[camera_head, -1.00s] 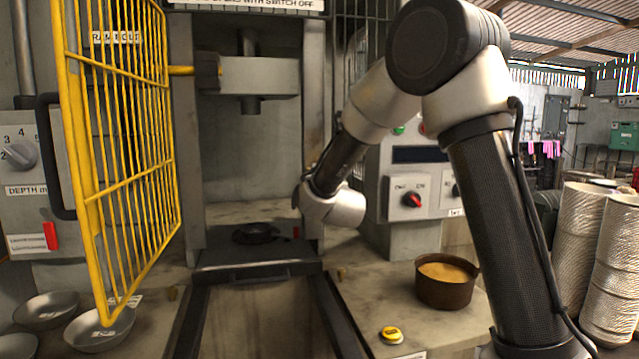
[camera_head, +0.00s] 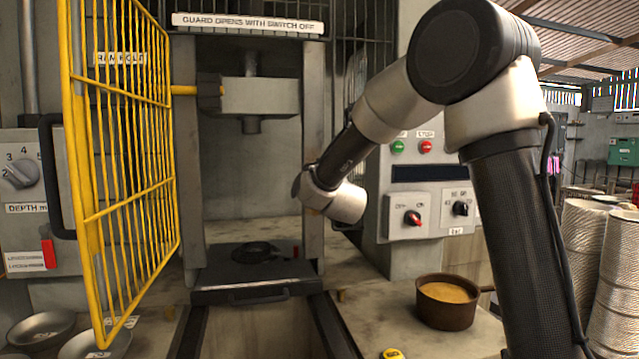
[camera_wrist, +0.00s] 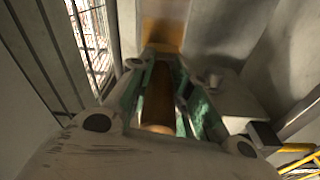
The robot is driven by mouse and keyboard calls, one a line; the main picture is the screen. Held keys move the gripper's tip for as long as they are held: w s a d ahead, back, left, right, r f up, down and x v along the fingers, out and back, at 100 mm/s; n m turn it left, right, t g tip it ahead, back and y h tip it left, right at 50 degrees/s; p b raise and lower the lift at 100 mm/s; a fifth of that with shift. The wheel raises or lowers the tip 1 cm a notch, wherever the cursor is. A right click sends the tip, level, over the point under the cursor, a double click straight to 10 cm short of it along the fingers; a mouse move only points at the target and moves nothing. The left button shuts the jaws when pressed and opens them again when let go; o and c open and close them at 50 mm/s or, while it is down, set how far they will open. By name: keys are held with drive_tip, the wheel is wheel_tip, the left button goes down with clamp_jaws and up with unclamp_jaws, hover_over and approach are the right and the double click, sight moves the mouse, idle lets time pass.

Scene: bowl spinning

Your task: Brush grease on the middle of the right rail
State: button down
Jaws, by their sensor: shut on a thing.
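My gripper (camera_wrist: 160,90) is shut on a brown wooden brush handle (camera_wrist: 157,100), with green-lined fingers on either side. The brush's tan far end (camera_wrist: 163,35) points away from the wrist, close to a pale grey surface. In the head view my gripper and the brush are hidden behind my wrist, which stands in front of the press's right upright (camera_head: 312,120). The dark right rail (camera_head: 334,325) runs along the bench from the press toward the front. The left rail (camera_head: 190,330) runs opposite it. I cannot tell whether the bristles touch anything or carry grease.
An open yellow mesh guard (camera_head: 125,170) stands at the left. A brown pot of yellowish grease (camera_head: 445,293) and a yellow round object (camera_head: 393,354) are on the bench at right. Metal bowls (camera_head: 40,328) lie at lower left. A switch panel (camera_head: 412,218) stands behind my arm.

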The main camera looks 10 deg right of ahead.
drive_tip(key=shift+r, duration=5.15)
drive_tip(key=s, duration=0.9)
drive_tip(key=shift+w, duration=3.55)
drive_tip(key=shift+w, duration=0.95)
drive_tip(key=shift+f, duration=0.15)
